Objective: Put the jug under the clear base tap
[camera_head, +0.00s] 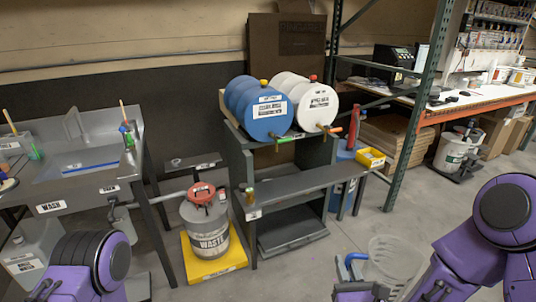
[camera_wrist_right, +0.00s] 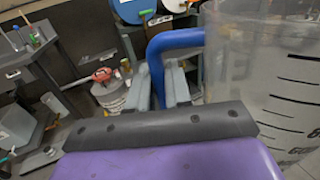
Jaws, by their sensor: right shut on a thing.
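A clear jug (camera_head: 392,262) with a blue handle (camera_head: 352,262) is at the lower right of the head view. In the right wrist view the jug (camera_wrist_right: 262,85) is upright, with black level marks on its wall. My right gripper (camera_wrist_right: 167,75) is shut on the blue handle, left of the jug's body. A blue drum (camera_head: 258,107) and a white drum (camera_head: 305,98) lie on a rack. The blue drum has a green tap (camera_head: 285,139), the white drum an orange tap (camera_head: 333,131). Their labels are too small to read surely. My left gripper is out of view.
A grey shelf (camera_head: 310,183) runs below the taps, with a small brass-coloured item at its left end. A waste bucket (camera_head: 205,225) stands on a yellow base left of the rack. A green post (camera_head: 408,140) and yellow bin (camera_head: 370,157) are to the right. Open floor lies in front.

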